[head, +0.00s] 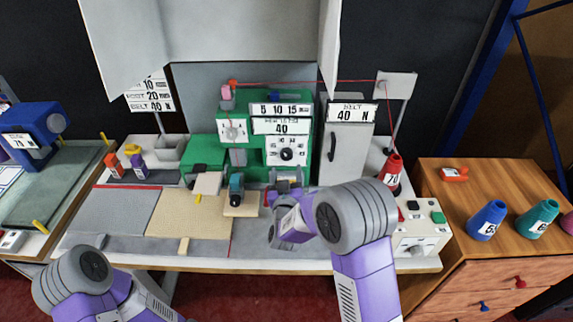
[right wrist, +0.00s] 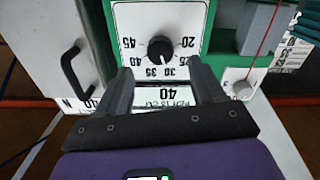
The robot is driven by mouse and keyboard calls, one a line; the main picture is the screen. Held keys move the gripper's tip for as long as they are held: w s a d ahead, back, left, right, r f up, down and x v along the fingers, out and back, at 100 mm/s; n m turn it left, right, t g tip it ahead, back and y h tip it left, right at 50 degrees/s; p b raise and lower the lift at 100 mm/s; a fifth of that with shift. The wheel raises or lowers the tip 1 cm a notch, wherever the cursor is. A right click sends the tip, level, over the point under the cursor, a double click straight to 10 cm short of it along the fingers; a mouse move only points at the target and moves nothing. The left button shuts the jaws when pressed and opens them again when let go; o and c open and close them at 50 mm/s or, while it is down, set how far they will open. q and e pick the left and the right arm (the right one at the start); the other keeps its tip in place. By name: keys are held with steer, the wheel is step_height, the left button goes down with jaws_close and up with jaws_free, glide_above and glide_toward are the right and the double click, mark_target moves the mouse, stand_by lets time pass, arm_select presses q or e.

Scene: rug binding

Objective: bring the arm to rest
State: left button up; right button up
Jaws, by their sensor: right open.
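My right gripper (head: 285,183) is in front of the green machine (head: 273,120), near the dial panel, above the worktable's front middle. In the right wrist view its two dark fingers (right wrist: 163,92) stand wide apart with nothing between them.
The worktable holds a beige rug piece (head: 190,212), a grey mat (head: 125,208) and a red thread cone (head: 392,170). A white cabinet with a black handle (head: 333,147) stands right of the machine. A wooden drawer unit (head: 470,250) carries blue (head: 487,220) and green (head: 538,219) cones.

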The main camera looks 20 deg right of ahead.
steer(key=shift+v, duration=0.85)
